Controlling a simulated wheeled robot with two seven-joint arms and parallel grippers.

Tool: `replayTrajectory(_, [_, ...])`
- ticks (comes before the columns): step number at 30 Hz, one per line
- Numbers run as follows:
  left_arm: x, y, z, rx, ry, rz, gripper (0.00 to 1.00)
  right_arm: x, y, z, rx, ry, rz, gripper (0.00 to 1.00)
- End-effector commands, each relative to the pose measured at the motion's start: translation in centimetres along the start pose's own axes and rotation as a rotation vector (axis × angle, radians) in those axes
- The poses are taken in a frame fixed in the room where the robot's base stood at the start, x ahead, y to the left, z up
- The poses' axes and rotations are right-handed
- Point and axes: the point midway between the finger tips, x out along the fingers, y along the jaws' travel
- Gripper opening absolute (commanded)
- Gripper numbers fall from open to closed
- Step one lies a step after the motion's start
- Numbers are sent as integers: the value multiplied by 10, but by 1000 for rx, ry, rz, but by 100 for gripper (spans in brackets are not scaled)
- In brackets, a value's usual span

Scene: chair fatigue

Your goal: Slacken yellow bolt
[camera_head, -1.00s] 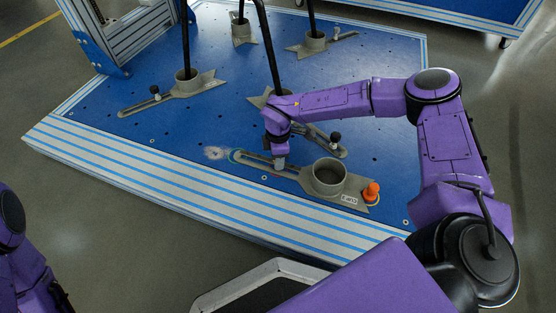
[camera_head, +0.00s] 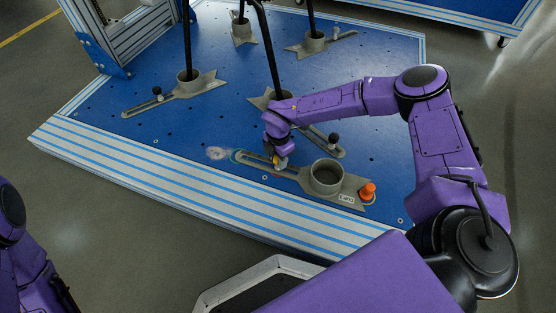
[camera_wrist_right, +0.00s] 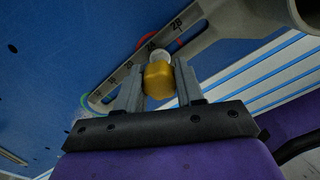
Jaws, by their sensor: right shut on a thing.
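The yellow bolt (camera_wrist_right: 159,80) shows in the right wrist view between the two grey fingers of my right gripper (camera_wrist_right: 159,88), which is shut on it. It sits at the slotted arm of a grey metal fixture (camera_wrist_right: 205,42) with stamped markings. In the head view my right gripper (camera_head: 281,161) points down at the slot of this fixture (camera_head: 350,185), left of its round cup. Only a small bit of the bolt shows there below the gripper. My left arm is at the left edge, and its gripper is out of view.
Other grey fixtures with black poles (camera_head: 187,75) and black knobs (camera_head: 334,138) stand on the blue table (camera_head: 120,135). The striped front edge of the table is clear.

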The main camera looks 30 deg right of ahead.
Motion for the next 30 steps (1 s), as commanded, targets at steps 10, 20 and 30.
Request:
replayTrajectory(10, [-7,-2,-1,0,0,0,43,-2,0,0,-81,0,-2,6])
replayTrajectory(20, [-17,-4,-2,0,0,0,43,0,0,0,-353,0,0,6])
replayTrajectory(30, [-27,-7,-4,0,0,0,43,-3,0,0,-496,0,-2,6])
